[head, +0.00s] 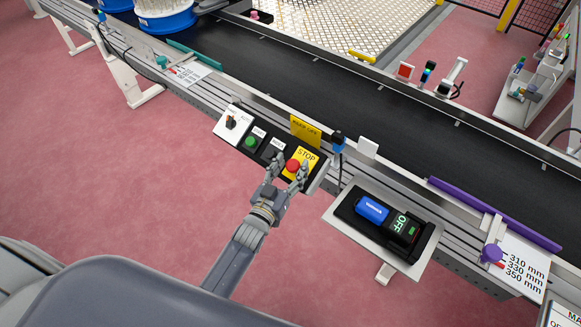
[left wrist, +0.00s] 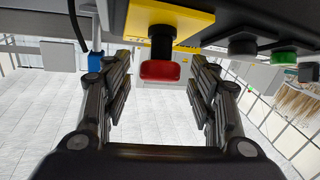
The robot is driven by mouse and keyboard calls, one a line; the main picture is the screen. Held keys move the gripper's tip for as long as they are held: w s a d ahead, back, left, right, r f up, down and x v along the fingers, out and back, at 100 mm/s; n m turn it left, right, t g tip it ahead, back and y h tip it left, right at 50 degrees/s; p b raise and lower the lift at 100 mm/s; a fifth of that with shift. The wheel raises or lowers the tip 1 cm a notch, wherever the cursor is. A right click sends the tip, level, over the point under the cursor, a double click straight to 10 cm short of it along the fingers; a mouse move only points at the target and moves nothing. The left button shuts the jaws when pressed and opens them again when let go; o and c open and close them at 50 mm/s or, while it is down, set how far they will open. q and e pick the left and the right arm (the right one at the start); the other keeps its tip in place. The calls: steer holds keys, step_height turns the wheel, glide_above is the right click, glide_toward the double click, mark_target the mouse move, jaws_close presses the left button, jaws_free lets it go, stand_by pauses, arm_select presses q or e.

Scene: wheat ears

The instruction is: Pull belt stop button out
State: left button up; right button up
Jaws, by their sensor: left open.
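The belt stop button (head: 292,166) is a red mushroom head on a yellow STOP plate (head: 308,159), on the control panel at the conveyor's near side. In the left wrist view the red button (left wrist: 161,70) sits on a dark stem below the yellow plate (left wrist: 172,18). My left gripper (head: 288,172) is open at the button, with one finger on each side of it. In the left wrist view my left gripper's fingers (left wrist: 160,85) stand apart from the button, with gaps on both sides. My right gripper is not in view.
A green button (head: 250,142) and a dark button sit left of STOP on the panel. A yellow tag (head: 305,131) stands behind it. A tray with a blue device (head: 372,209) and an OFF switch is to the right. The black belt (head: 330,107) runs behind.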

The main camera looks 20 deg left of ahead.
arm_select(q)
steer(key=s+a, duration=0.1)
steer(key=s, duration=1.1)
steer(key=shift+a, duration=0.2)
steer(key=shift+f, duration=0.1)
steer(key=s+f+m+g, duration=0.1)
steer(key=s+f+g, duration=0.4)
steer(key=f, duration=0.8)
steer(key=s+f+g, duration=0.3)
steer(key=s+f, duration=0.3)
steer(key=f, duration=0.8)
steer(key=s+a+f+g+y, duration=0.1)
steer(key=s+a+f+g, duration=0.1)
steer(key=s+f+g, duration=0.2)
steer(key=s+a+f+m+g+y, duration=0.1)
steer(key=s+f+g, duration=0.3)
steer(key=s+f, duration=0.6)
steer(key=s+a, duration=0.1)
steer(key=s, duration=1)
steer(key=shift+s+a+f+m+g, duration=0.2)
steer(key=shift+s+f+m+g, duration=0.1)
steer(key=shift+g, duration=0.1)
